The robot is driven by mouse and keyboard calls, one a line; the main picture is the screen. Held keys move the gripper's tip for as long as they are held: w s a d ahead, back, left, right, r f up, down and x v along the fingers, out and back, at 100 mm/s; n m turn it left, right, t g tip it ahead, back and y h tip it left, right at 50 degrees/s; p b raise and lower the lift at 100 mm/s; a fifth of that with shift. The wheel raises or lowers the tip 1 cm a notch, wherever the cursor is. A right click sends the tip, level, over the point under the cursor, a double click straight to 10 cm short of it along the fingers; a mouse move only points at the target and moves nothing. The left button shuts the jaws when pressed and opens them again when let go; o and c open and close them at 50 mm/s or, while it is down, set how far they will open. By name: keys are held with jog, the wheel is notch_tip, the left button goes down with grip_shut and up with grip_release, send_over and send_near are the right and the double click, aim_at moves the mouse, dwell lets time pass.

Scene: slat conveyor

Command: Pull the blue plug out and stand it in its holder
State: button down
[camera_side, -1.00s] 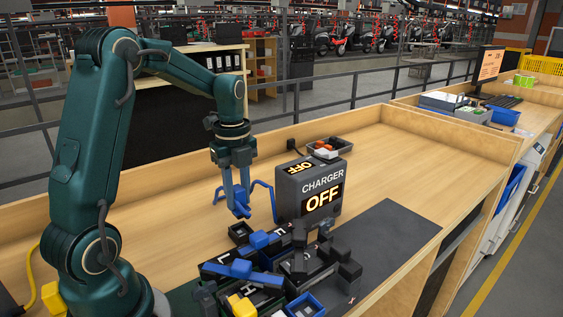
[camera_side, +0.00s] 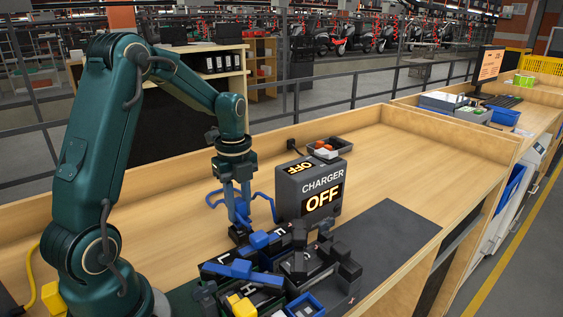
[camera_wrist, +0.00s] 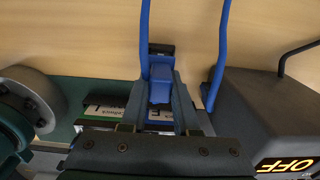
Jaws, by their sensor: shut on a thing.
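My gripper (camera_side: 239,208) is shut on the blue plug (camera_side: 242,215), which points downward. In the wrist view the blue plug (camera_wrist: 160,88) shows between the fingers of my gripper (camera_wrist: 162,100). The small black holder (camera_side: 238,236) is directly under the plug, and part of it shows in the wrist view (camera_wrist: 161,48). The plug's lower end meets the holder's opening in the side view; I cannot tell how deep it sits. The blue cable (camera_side: 263,197) loops from the plug towards the charger box.
The grey charger box (camera_side: 310,187), reading OFF, stands close to the right. Black blocks and blue and yellow connectors (camera_side: 242,306) crowd the front. A grey tray (camera_side: 331,145) sits behind the charger. The bench (camera_side: 400,160) is clear at the back right.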

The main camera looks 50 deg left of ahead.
aim_at(239, 200)
jog(key=shift+f, duration=1)
jog(key=c, duration=0.6)
grip_release()
jog(key=shift+r, duration=2.55)
